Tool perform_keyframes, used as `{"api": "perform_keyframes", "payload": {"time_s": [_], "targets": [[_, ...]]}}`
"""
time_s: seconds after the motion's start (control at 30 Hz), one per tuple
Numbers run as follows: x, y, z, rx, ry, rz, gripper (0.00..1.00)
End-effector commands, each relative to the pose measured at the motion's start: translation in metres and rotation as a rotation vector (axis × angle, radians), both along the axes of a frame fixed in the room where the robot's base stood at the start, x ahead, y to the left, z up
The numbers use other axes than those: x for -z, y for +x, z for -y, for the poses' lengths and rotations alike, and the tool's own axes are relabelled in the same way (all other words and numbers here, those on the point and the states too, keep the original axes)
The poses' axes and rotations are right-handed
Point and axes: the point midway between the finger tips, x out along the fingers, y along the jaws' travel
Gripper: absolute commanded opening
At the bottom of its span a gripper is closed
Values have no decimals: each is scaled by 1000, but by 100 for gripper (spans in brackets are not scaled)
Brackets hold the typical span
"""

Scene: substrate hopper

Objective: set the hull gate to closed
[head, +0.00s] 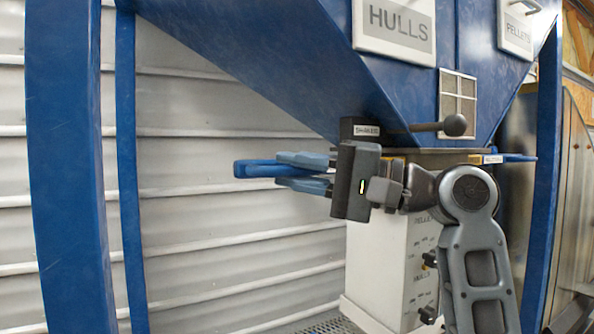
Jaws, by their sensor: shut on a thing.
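A blue bar-like handle (252,169) sticks out to the left below the blue hopper's HULLS side, and I take it for the hull gate's handle. My gripper (290,171) is shut on it, with one finger above and one below. My gripper's body and wrist hide the rest of the handle and where it joins the hopper outlet. I cannot tell how far the gate is slid in. The HULLS sign (396,28) is on the hopper face above.
A black ball-knob lever (455,125) stands just above my wrist, by a small dark labelled box (360,128). A white control box (397,258) is below, partly behind my arm. Blue posts (62,170) stand at left. A PELLETS sign (516,27) is at upper right.

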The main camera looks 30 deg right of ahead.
Motion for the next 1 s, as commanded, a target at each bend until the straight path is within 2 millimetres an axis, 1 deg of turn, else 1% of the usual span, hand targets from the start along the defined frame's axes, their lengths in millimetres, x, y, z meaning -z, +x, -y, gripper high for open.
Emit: {"api": "perform_keyframes", "payload": {"time_s": [0.17,0.27,0.4,0.53,0.63,0.87,0.9,1.0], "targets": [[0,0,4,1,0,-1,0],[-1,1,21,5,2,-5,0],[-1,1,53,5,2,-5,0],[0,1,71,3,1,-3,0],[0,0,76,3,1,-1,0],[1,1,78,6,1,-1,0],[1,1,78,7,2,-2,23],[1,1,77,6,1,-1,33]]}}
